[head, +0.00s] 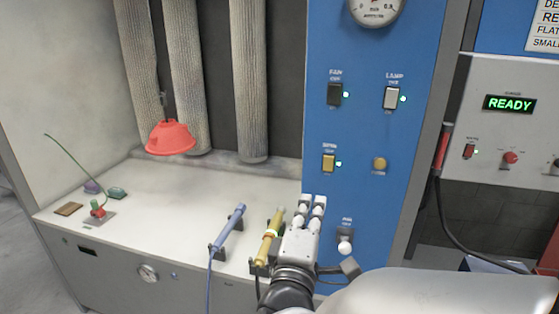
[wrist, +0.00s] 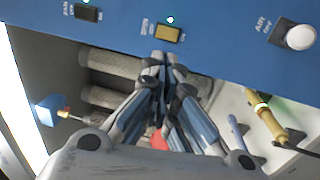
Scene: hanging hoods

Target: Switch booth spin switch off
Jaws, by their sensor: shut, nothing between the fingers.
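The spin switch is a yellow rocker (head: 329,163) on the blue panel, below the fan switch, with a green light lit beside it. It also shows in the wrist view as a yellow rocker (wrist: 168,33) with a lit green light above it. My gripper (head: 313,200) is shut and empty, below the yellow switch in the head view. In the wrist view its fingertips (wrist: 165,58) are just below the switch; I cannot tell whether they touch the panel.
A red hood (head: 170,138) hangs at the left.

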